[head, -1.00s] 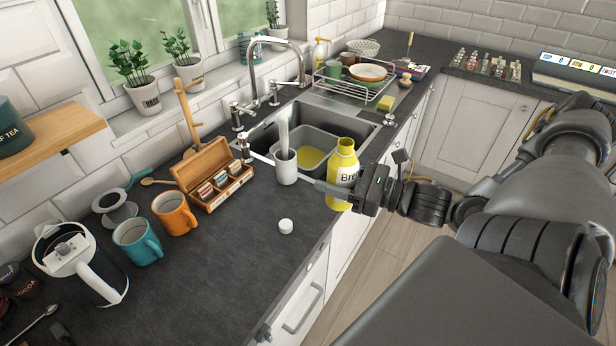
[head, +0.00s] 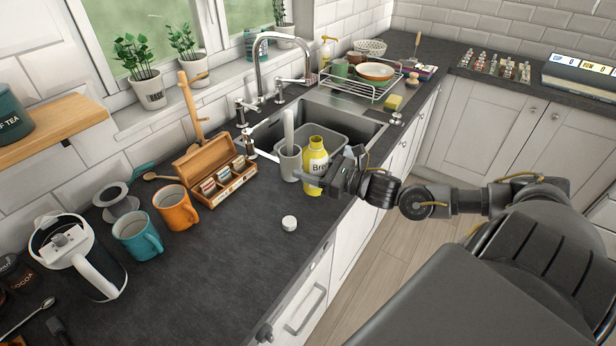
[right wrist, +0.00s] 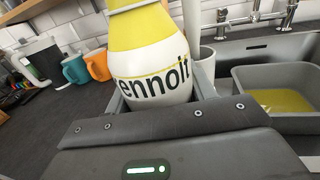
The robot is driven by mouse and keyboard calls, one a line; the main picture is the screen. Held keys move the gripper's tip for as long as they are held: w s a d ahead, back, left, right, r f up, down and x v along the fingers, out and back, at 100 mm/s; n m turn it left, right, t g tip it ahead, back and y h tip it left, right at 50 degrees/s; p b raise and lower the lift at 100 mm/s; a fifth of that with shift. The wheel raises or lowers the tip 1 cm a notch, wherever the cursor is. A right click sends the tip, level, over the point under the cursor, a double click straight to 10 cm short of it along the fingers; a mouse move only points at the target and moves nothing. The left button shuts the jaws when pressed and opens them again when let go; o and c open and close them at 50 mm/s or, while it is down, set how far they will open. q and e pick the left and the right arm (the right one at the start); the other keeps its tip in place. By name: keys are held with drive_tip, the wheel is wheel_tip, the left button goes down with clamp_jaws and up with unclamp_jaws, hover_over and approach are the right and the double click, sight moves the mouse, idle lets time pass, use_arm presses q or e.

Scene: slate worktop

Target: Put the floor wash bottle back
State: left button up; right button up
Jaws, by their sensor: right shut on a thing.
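The floor wash bottle (head: 317,157) is yellow with a white label and stands roughly upright beside the sink's near corner. It also fills the middle of the right wrist view (right wrist: 150,65). My right gripper (head: 322,182) is shut around its lower part from the right. The bottle's base is at or just above the worktop; I cannot tell whether it touches. A small white cap (head: 289,223) lies on the worktop in front of it. My left gripper is not in view.
A grey cup (head: 289,165) with a tall white handle in it stands just left of the bottle. Behind is the sink with a grey tub (right wrist: 245,88) holding yellow liquid. A wooden tea box (head: 203,156) and mugs are left. The worktop (head: 215,265) in front is clear.

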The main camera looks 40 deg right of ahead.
drive_tip(key=shift+w+f, duration=0.2)
drive_tip(key=shift+w, duration=0.05)
wheel_tip(320, 180, down, 2)
drive_tip(key=shift+f+p, duration=0.15)
drive_tip(key=shift+p, duration=0.6)
drive_tip(key=shift+f, duration=0.45)
drive_tip(key=shift+f, duration=0.1)
drive_tip(key=o, duration=1.2)
drive_tip(key=shift+c, duration=0.2)
